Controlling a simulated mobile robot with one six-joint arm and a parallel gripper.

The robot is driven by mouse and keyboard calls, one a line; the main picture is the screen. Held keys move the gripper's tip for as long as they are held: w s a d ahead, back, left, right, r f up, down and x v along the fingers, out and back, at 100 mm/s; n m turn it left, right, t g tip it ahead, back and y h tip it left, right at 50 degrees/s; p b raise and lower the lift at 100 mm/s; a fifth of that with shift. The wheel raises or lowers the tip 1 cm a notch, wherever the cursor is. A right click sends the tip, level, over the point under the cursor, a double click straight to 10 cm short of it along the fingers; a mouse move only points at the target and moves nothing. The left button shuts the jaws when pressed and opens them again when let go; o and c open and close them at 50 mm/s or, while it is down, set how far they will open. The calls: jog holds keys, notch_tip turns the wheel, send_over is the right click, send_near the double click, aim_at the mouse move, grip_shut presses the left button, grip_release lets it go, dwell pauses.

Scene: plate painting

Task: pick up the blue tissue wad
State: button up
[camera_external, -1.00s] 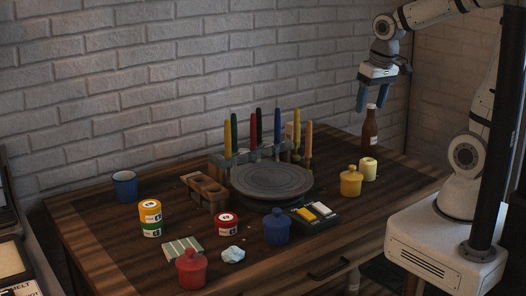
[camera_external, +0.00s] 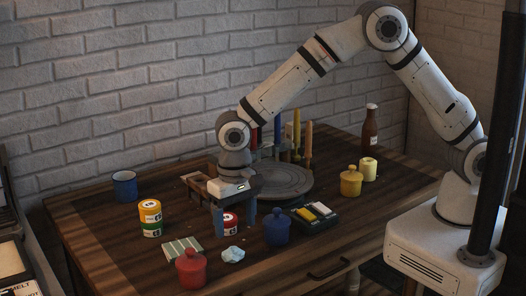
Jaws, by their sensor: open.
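The blue tissue wad (camera_external: 233,254) is a small pale-blue crumpled lump on the wooden table (camera_external: 100,240), near the front edge. It lies between the red lidded jar (camera_external: 191,268) and the blue lidded jar (camera_external: 277,228). My gripper (camera_external: 234,229) points down with its blue fingers apart, a little behind the wad in the picture. It is not touching the wad. A red-and-white can (camera_external: 230,222) shows between the fingers; I cannot tell whether they are around it or in front of it.
A striped tile (camera_external: 182,249) lies left of the wad. Stacked yellow and green cans (camera_external: 150,218) and a blue mug (camera_external: 124,186) stand at the left. A grey turntable (camera_external: 285,182) is behind, partly hidden by my arm. A paint tray (camera_external: 313,216) and yellow jar (camera_external: 351,182) are right.

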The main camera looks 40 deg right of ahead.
aim_at(233, 248)
jog(key=f, duration=0.2)
jog(key=f+p, duration=0.1)
jog(key=f, duration=0.4)
jog(key=shift+a+f, duration=0.3)
jog(key=shift+a, duration=0.1)
jog(key=shift+c, duration=0.4)
jog(key=c, duration=1)
